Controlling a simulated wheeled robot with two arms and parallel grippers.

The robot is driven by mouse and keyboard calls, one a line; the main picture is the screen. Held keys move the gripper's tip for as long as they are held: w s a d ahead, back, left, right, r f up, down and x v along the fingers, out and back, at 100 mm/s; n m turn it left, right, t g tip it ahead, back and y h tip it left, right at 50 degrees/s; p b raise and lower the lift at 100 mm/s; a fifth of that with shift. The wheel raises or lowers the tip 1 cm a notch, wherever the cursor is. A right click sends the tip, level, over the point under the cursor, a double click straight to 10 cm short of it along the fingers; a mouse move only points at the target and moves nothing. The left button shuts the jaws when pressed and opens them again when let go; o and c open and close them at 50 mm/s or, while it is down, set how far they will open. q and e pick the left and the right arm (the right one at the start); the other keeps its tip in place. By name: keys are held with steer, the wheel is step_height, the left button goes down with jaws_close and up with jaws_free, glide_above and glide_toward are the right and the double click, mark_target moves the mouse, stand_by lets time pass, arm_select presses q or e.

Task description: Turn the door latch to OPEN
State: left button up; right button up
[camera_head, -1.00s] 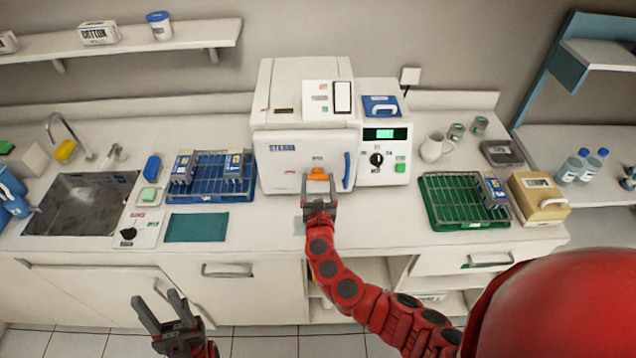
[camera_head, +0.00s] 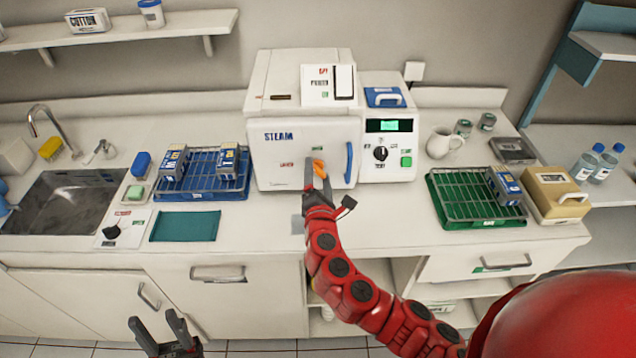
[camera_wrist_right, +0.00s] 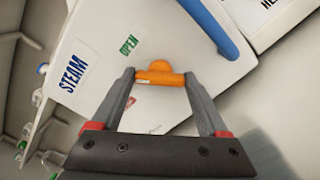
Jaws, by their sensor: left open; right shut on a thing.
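The orange door latch (camera_head: 319,168) is on the front of the white steam sterilizer door (camera_head: 280,155). A green OPEN label and a red label sit near it on the door. My right gripper (camera_head: 318,184) is shut on the latch; in the right wrist view the orange latch (camera_wrist_right: 160,78) lies between both fingertips, and the OPEN label (camera_wrist_right: 128,46) is just beyond it. The latch looks tilted in the head view. The door is closed. My left gripper (camera_head: 158,328) is open and empty, low in front of the cabinets.
A blue door handle (camera_head: 349,162) is right of the latch. A control panel with a black knob (camera_head: 380,153) stands beside the door. Blue (camera_head: 200,190) and green (camera_head: 470,215) racks flank the sterilizer. The counter directly before the door is mostly clear.

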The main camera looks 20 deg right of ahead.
steer(key=m+b, duration=0.4)
steer(key=m, duration=0.1)
steer(key=shift+f+b, duration=0.3)
steer(key=shift+r+m+b, duration=0.2)
steer(key=shift+m+b, duration=0.65)
steer(key=shift+m, duration=0.25)
steer(key=o, duration=1.2)
steer(key=shift+o, duration=0.2)
